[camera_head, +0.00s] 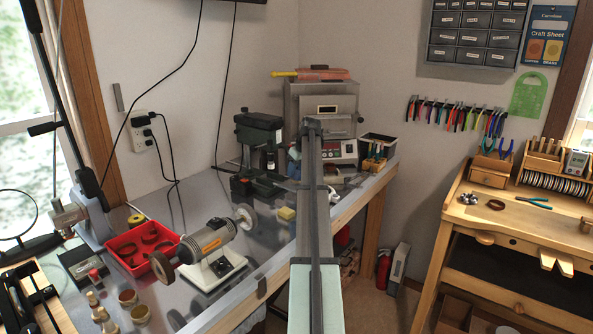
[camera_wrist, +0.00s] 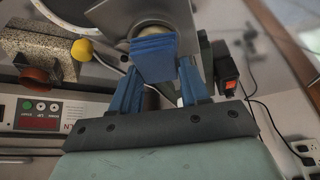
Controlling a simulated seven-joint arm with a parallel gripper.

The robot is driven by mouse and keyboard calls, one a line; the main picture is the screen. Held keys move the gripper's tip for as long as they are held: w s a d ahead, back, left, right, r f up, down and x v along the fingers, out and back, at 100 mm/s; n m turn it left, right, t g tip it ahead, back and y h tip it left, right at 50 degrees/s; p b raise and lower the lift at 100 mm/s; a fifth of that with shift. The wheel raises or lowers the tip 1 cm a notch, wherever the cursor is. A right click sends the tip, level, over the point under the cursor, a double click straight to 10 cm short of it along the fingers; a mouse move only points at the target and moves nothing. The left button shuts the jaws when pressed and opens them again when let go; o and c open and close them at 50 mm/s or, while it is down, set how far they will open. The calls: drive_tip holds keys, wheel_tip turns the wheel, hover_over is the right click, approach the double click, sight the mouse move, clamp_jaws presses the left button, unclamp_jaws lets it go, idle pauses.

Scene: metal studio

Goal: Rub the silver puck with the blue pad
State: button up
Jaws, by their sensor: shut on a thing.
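In the wrist view my gripper (camera_wrist: 159,72) shows two blue fingers closed on the blue pad (camera_wrist: 153,58), a small ribbed block. A pale rounded thing and a grey metal surface lie just beyond the pad. I cannot tell whether the pad touches them. I cannot make out the silver puck for certain in either view; the pad may cover part of it. In the head view my arm reaches over the bench toward the kiln, and its links hide the gripper and pad.
The metal bench (camera_head: 185,205) holds a polishing motor (camera_head: 208,245), a red tray (camera_head: 140,248), a drill press (camera_head: 257,145) and a kiln (camera_head: 320,103). A control panel (camera_wrist: 45,115) is close at left in the wrist view. A wooden workbench (camera_head: 462,205) stands at right.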

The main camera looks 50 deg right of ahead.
drive_tip(key=shift+f, duration=0.35)
clamp_jaws()
idle(0.3)
drive_tip(key=shift+a, duration=0.1)
drive_tip(key=shift+w+a, duration=0.1)
drive_tip(key=shift+a, duration=0.25)
drive_tip(key=shift+s+d, duration=0.2)
drive_tip(key=shift+d, duration=0.7)
drive_tip(key=shift+w+a, duration=0.2)
drive_tip(key=shift+a, duration=0.7)
idle(0.4)
drive_tip(key=shift+d, duration=0.15)
